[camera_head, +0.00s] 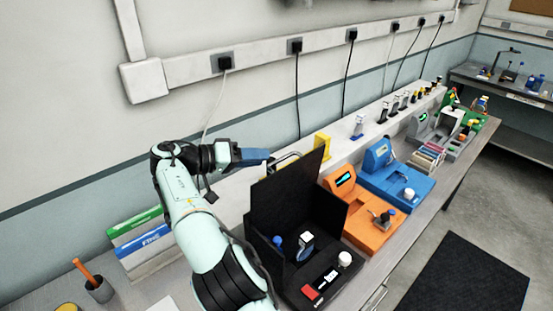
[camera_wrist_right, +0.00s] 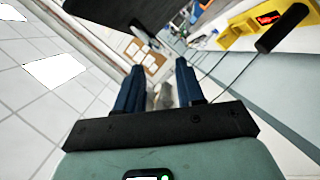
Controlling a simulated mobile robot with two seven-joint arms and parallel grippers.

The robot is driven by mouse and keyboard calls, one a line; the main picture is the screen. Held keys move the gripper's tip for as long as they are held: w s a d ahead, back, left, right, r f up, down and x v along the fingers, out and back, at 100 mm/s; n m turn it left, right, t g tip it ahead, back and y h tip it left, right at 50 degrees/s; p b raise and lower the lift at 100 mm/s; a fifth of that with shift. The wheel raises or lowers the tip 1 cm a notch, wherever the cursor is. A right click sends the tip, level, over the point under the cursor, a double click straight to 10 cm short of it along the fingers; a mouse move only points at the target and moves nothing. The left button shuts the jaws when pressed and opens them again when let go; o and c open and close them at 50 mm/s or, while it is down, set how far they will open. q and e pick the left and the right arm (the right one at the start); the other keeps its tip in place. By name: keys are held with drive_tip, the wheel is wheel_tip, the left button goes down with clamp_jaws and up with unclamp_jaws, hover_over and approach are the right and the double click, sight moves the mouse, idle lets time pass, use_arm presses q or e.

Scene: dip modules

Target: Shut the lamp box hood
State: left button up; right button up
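The lamp box (camera_head: 325,298) is black, with a red switch, a small display and a white knob on its front. Its black hood (camera_head: 285,205) stands raised and open; a blue-capped vial and a small white-and-blue item show inside. A thin dark bar, likely the hood's handle (camera_head: 284,158), shows at the hood's upper left edge. My right gripper (camera_head: 262,156) is just left of this bar, its blue fingers pointing right. In the right wrist view its two fingers (camera_wrist_right: 160,82) are apart with nothing clearly between them. My left gripper is not in view.
An orange device (camera_head: 372,230) and a blue device (camera_head: 400,185) stand right of the lamp box. Green and blue binders (camera_head: 145,245) and a pen cup (camera_head: 98,288) stand at left. A yellow item (camera_head: 322,143) is behind the hood. Cables hang along the wall.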

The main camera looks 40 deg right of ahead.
sight(284, 179)
drive_tip(key=x, duration=0.5)
drive_tip(key=shift+s+a+f+b, duration=0.1)
drive_tip(key=shift+s+f+b, duration=0.15)
drive_tip(key=shift+s+b, duration=0.15)
drive_tip(key=shift+d, duration=0.35)
drive_tip(key=shift+w+d+f, duration=0.1)
drive_tip(key=shift+w+d, duration=0.05)
drive_tip(key=shift+d, duration=0.15)
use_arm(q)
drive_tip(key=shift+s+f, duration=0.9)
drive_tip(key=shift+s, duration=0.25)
use_arm(e)
clamp_jaws()
